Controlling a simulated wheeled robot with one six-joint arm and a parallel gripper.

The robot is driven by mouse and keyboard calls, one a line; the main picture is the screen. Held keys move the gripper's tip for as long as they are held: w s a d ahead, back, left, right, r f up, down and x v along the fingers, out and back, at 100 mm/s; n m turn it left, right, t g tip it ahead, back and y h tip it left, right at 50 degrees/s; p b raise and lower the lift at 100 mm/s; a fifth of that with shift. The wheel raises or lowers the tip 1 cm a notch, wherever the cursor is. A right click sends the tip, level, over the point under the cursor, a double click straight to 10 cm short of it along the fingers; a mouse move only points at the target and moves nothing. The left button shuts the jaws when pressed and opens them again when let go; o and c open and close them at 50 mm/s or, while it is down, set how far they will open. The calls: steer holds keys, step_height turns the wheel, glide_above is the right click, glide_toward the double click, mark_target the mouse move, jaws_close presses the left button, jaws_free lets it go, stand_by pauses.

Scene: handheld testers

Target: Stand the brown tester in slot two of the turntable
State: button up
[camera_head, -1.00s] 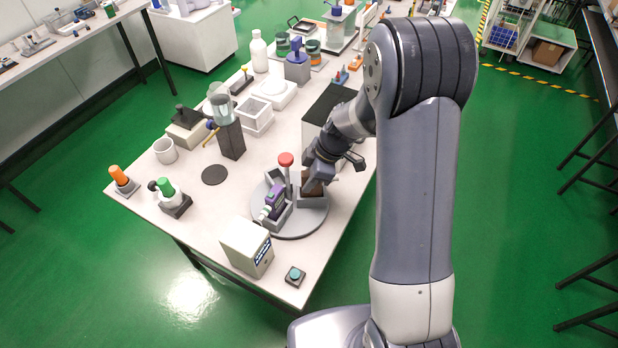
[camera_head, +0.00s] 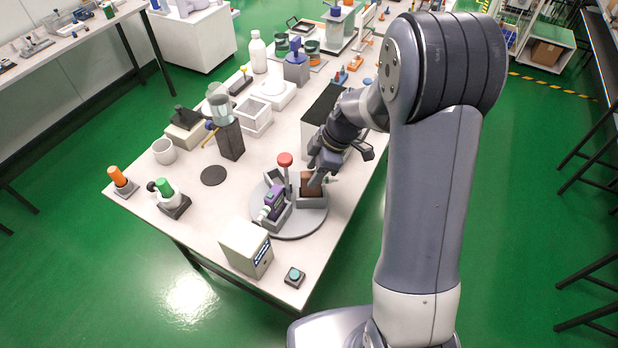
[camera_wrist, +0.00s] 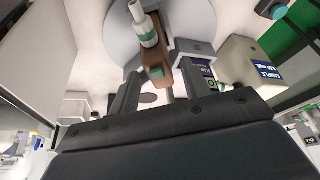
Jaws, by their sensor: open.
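The brown tester (camera_head: 311,182) stands in a grey holder on the right side of the round grey turntable (camera_head: 302,225). In the wrist view the brown tester (camera_wrist: 153,52) shows a white and green nozzle and a green patch. My gripper (camera_head: 315,178) is at the tester's upper end. In the wrist view my open fingers (camera_wrist: 158,80) lie on either side of its near end, and I see no clear grip on it. A purple tester (camera_head: 274,202) stands in another holder of the turntable. No slot number is readable, and my gripper partly hides the brown tester's holder.
A beige box with a label (camera_head: 246,248) and a teal button (camera_head: 294,276) stand in front. A black block (camera_head: 230,140) stands left. The table around the dark round pad (camera_head: 214,175) is clear.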

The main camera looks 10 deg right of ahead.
steer(key=v, duration=0.8)
steer(key=shift+o, duration=0.4)
stand_by(0.6)
